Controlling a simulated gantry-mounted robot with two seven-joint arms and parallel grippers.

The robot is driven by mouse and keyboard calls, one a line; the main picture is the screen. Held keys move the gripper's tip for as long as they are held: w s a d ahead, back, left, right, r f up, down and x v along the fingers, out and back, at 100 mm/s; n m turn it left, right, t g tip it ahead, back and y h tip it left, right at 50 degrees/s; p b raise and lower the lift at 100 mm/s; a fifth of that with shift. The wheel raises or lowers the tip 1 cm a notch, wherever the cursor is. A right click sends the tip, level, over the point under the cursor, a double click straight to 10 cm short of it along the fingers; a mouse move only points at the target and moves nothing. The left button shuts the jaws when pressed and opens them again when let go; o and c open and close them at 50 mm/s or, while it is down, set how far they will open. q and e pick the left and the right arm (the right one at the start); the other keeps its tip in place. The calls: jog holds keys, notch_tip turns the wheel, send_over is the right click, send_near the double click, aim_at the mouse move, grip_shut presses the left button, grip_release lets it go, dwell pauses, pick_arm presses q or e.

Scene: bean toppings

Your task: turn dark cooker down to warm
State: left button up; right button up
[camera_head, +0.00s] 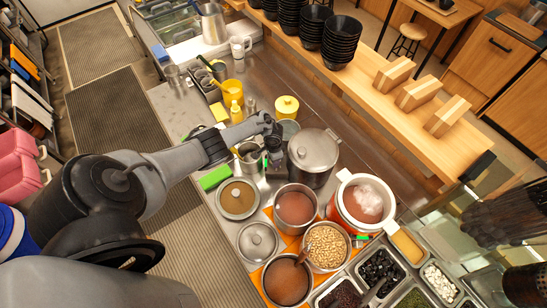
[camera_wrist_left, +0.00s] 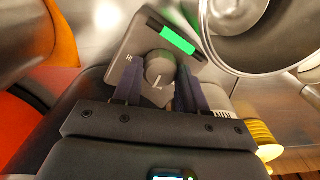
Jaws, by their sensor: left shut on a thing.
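The dark cooker (camera_head: 312,165) is a dark round pot with a grey lid, standing in the middle of the counter. In the left wrist view a grey control panel (camera_wrist_left: 133,49) carries a round grey knob (camera_wrist_left: 158,69) with a light pointer mark and a lit green display (camera_wrist_left: 171,40). My left gripper (camera_head: 272,138) is at the left side of the cooker. In the left wrist view its two dark fingers (camera_wrist_left: 158,88) stand on either side of the knob, shut on it. The panel's lettering is too small to read. My right gripper is not in view.
A yellow lidded container (camera_head: 286,106) is behind my gripper. A green block (camera_head: 214,178) lies under my forearm. The counter around is crowded.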

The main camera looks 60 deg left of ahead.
pick_arm(q)
jog(key=shift+n+p, duration=0.35)
jog(key=shift+n, duration=0.75)
jog(key=o, duration=1.1)
jog(key=shift+c, duration=0.2)
notch_tip(320, 180, up, 3)
jog(key=shift+f+p, duration=0.2)
jog(key=shift+p, duration=0.75)
notch_tip(320, 180, up, 8)
jog(key=shift+r, duration=0.15)
